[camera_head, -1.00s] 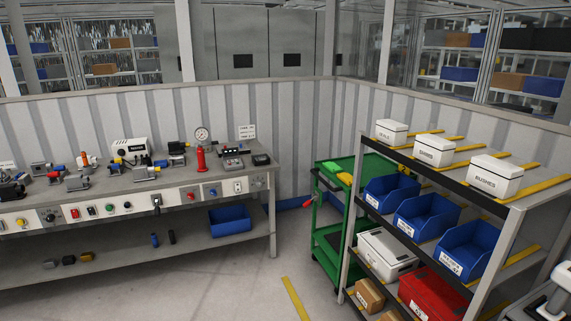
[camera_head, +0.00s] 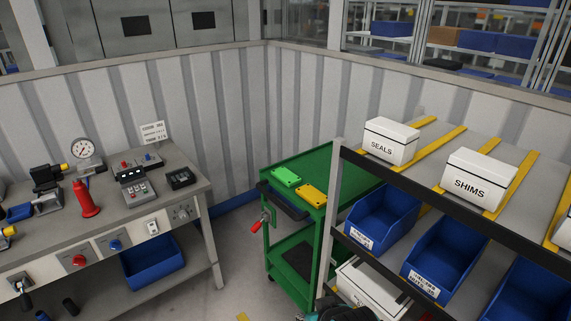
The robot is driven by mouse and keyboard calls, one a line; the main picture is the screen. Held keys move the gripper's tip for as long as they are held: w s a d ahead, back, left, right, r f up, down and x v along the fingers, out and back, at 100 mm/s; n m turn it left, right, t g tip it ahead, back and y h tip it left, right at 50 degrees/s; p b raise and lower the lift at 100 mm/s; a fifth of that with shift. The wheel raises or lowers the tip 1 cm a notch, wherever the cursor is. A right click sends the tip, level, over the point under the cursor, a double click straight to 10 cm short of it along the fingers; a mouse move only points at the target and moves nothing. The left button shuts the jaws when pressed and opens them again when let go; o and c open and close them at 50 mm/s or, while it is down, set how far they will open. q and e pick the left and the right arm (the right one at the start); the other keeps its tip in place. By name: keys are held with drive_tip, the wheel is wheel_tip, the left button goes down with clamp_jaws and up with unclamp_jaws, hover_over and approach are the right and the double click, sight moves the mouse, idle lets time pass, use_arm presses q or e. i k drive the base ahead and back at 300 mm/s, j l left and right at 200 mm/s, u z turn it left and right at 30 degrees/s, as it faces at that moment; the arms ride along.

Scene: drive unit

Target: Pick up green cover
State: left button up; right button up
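The green cover (camera_head: 286,177) is a small flat bright-green plate with dark spots near its corners. It lies on the top shelf of the green cart (camera_head: 306,160), near the cart's front left edge. A similar yellow cover (camera_head: 312,195) lies just to its right and nearer to me.
A shelf rack (camera_head: 337,180) with white boxes and blue bins stands right of the cart, hiding part of it. A workbench (camera_head: 145,205) is on the left. Floor shows between bench and cart. A dark, partly teal object (camera_head: 342,314) shows at the bottom edge, unclear.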

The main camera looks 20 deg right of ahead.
sight(287, 177)
drive_tip(key=i+z, duration=0.4)
drive_tip(key=i+j+z, duration=0.2)
drive_tip(key=z, duration=0.15)
drive_tip(key=i+j+z, duration=0.25)
drive_tip(key=z, duration=0.15)
drive_tip(key=i+j+z, duration=0.25)
drive_tip(key=z, duration=0.15)
drive_tip(key=j, duration=0.1)
